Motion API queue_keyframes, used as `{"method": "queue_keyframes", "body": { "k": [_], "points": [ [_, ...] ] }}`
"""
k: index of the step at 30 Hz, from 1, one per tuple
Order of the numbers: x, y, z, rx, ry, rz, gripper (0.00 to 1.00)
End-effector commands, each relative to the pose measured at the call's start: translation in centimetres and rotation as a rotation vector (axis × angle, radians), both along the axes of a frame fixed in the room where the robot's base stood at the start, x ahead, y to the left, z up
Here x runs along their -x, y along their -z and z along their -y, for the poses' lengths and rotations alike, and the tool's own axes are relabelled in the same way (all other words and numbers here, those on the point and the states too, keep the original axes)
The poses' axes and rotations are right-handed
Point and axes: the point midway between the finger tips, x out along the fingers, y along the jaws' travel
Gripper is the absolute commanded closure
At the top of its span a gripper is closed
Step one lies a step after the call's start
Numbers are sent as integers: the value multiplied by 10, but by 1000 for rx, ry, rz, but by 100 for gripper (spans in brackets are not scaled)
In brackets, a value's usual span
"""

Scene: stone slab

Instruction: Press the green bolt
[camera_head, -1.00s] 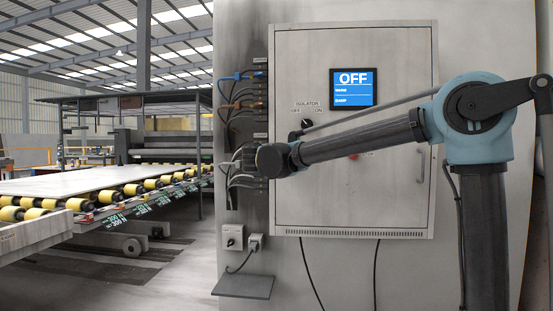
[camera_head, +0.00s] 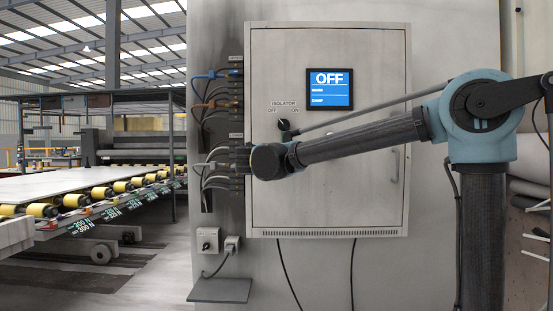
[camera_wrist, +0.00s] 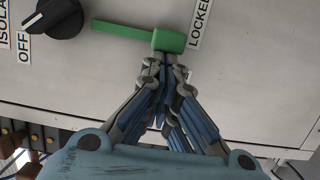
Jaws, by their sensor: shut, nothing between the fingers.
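In the wrist view the green bolt (camera_wrist: 122,31) is a flat green bar with a thicker green block at its right end. It lies across the pale cabinet face, just left of the "LOCKED" label. My gripper (camera_wrist: 164,58) is shut and empty, with its fingertips right at the lower edge of the green block. I cannot tell whether they touch it. In the head view my arm's dark wrist end is in front of the cabinet's left part, and the fingers and green bolt are hidden.
The grey cabinet (camera_head: 330,206) has a blue screen (camera_head: 330,90) reading "OFF" and a black isolator knob (camera_head: 285,126), which also shows in the wrist view (camera_wrist: 58,18). Cables (camera_head: 213,172) run along its left side. A small shelf (camera_head: 220,290) is below.

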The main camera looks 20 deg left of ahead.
Motion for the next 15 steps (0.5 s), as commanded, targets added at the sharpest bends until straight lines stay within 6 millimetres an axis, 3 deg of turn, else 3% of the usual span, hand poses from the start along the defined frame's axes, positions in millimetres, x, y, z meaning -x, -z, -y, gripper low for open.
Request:
{"method": "queue_keyframes", "body": {
  "k": [15],
  "points": [
    [4,0,-5,0,-10,0,100]
  ]
}}
